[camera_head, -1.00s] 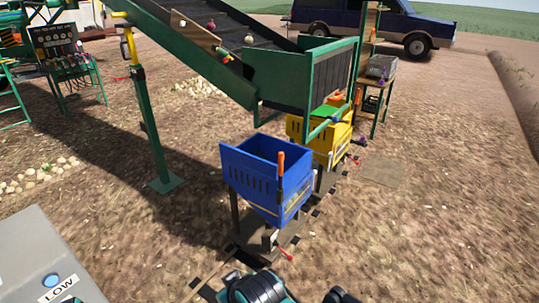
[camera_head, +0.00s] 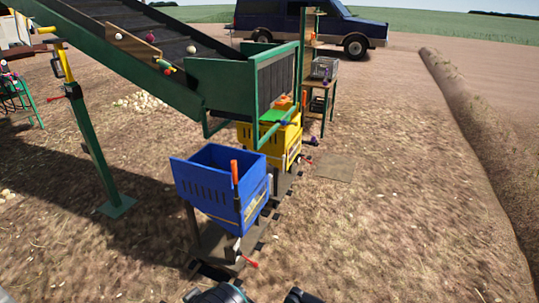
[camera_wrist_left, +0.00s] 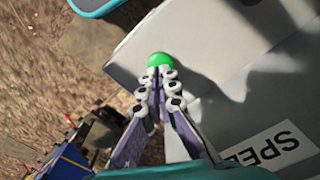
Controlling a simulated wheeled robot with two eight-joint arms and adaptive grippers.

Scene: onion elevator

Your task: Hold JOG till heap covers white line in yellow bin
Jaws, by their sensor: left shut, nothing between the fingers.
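In the left wrist view a round green button (camera_wrist_left: 160,59) sits on a grey panel (camera_wrist_left: 215,60). My left gripper (camera_wrist_left: 160,76) is shut and empty, its fingertips right at the button's edge. Whether the button is pressed in, I cannot tell. Several onions (camera_head: 150,37) lie on the dark belt and the side board.
A blue bin (camera_head: 220,190) with an orange handle stands nearer than the yellow bin. A partly cut-off label (camera_wrist_left: 270,146) is on the panel. A dark blue pickup (camera_head: 300,28) and a small table (camera_head: 320,98) stand behind. Open dirt lies to the right.

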